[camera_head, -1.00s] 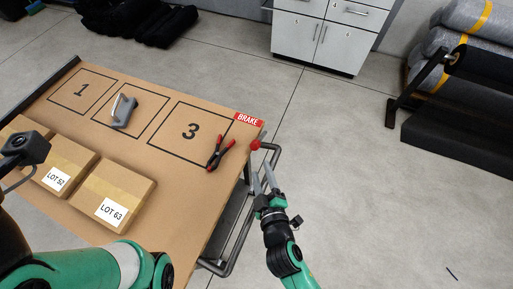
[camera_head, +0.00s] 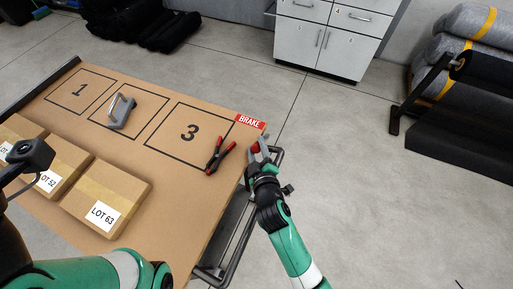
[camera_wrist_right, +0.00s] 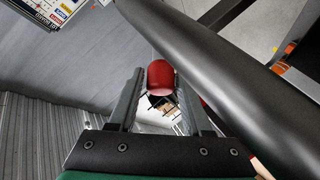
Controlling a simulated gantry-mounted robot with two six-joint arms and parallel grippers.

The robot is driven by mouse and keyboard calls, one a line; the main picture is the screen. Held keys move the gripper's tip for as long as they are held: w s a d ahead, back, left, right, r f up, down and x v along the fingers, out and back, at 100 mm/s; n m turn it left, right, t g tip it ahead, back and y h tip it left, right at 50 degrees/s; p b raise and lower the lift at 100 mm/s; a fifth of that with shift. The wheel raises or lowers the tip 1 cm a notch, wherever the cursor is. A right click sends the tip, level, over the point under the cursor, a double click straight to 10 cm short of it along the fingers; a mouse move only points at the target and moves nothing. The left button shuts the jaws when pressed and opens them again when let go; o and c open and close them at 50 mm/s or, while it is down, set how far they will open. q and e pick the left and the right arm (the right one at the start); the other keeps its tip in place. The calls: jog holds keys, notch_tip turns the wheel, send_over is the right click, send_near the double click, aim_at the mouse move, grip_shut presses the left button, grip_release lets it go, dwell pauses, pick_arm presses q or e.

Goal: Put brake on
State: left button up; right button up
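The brake's red knob (camera_head: 254,148) is at the table's right edge, by the red BRAKE label (camera_head: 250,121). My right gripper (camera_head: 258,149) is at the knob in the head view. In the right wrist view, the red knob (camera_wrist_right: 161,77) lies between the two fingertips of the open gripper (camera_wrist_right: 161,85), with a narrow gap on each side. The lever below the knob is mostly hidden. My left arm shows at lower left in the head view, but its gripper fingers are out of view.
The table (camera_head: 185,225) holds red-handled pliers (camera_head: 220,156), a grey handled tool (camera_head: 122,111) and cardboard boxes (camera_head: 105,195). A dark tubular rail (camera_head: 233,262) runs along the table's right side. It also passes close to the right fingers in the wrist view (camera_wrist_right: 225,75). Open floor lies right.

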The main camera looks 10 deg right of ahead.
grip_shut()
dwell(1.2)
